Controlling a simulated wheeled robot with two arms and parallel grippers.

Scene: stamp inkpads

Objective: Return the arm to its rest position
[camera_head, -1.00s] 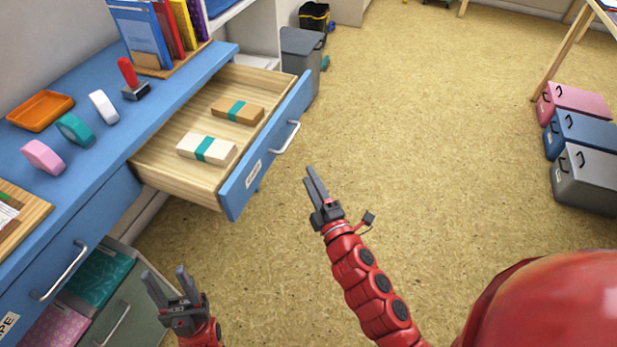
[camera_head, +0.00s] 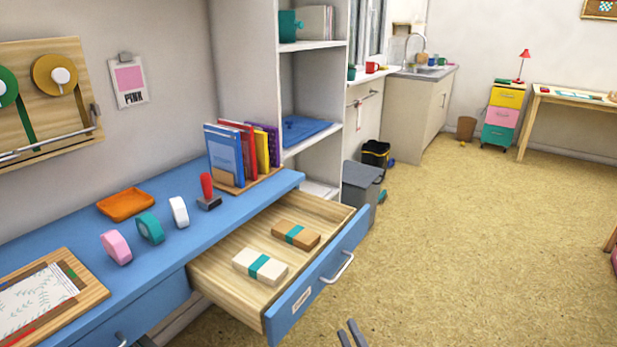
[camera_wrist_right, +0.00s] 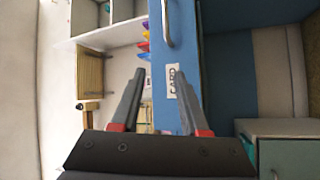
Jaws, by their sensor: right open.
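My right gripper (camera_head: 350,335) shows only its two fingertips at the bottom edge of the head view, in front of the open drawer and apart from it. In the right wrist view, my right gripper (camera_wrist_right: 158,100) is open with nothing between its fingers. Behind them is the blue drawer front with a "CARD" label (camera_wrist_right: 171,81). My left gripper is out of view.
The drawer (camera_head: 322,285) stands pulled out from the blue desk (camera_head: 75,225), holding a white bundle (camera_head: 246,261) and a brown bundle (camera_head: 283,230). A stamp (camera_head: 207,190), ink pads and an orange tray (camera_head: 126,204) are on the desk.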

